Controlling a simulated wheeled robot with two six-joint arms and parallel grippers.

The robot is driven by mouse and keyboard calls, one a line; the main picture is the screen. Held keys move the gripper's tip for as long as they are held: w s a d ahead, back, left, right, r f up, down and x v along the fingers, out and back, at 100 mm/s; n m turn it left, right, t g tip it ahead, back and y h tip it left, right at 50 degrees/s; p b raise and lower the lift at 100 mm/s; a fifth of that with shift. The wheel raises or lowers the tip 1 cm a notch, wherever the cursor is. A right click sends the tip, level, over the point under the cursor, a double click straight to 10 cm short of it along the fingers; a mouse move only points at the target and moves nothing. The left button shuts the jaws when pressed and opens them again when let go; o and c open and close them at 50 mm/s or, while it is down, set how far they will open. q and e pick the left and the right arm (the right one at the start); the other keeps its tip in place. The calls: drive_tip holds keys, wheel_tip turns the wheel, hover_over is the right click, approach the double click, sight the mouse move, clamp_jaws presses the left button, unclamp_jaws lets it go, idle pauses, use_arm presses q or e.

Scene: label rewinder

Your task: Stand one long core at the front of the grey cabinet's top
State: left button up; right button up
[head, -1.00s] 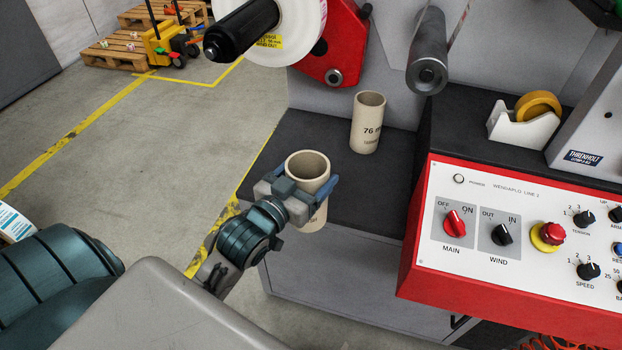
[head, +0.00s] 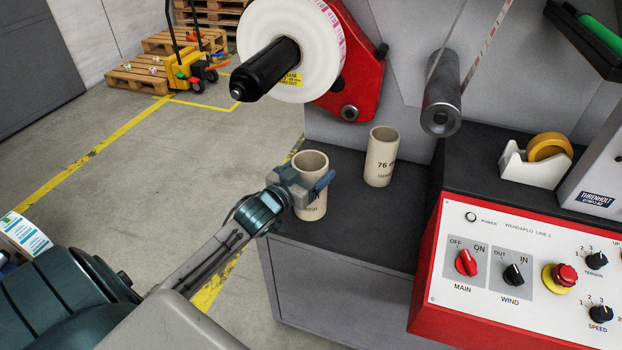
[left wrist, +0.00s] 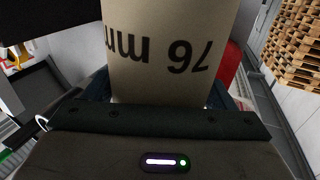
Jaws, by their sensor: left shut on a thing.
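A beige cardboard core (head: 311,209) is upright between the fingers of my left gripper (head: 311,188), which is shut on it. It is at the front left of the grey cabinet's dark top (head: 352,225); I cannot tell whether its base touches the surface. In the left wrist view the core (left wrist: 165,50) fills the middle, with "76 mm" printed on it upside down. A second beige core (head: 381,158), also marked 76, stands upright farther back on the same top. My right gripper is not in view.
The black spindle (head: 272,70) with a white label roll (head: 308,35) juts out above the top's back left. A steel roller (head: 441,105) hangs at the right. The red-edged control panel (head: 500,270) and tape dispenser (head: 535,165) are to the right.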

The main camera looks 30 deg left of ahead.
use_arm(q)
wheel_tip(320, 180, down, 3)
drive_tip(key=shift+f, duration=0.2)
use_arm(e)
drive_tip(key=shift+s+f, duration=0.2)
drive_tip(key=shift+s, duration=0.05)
use_arm(q)
drive_tip(key=shift+f, duration=0.15)
drive_tip(key=o, duration=1.4)
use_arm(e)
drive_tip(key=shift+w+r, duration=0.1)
use_arm(q)
drive_tip(key=shift+s, duration=0.15)
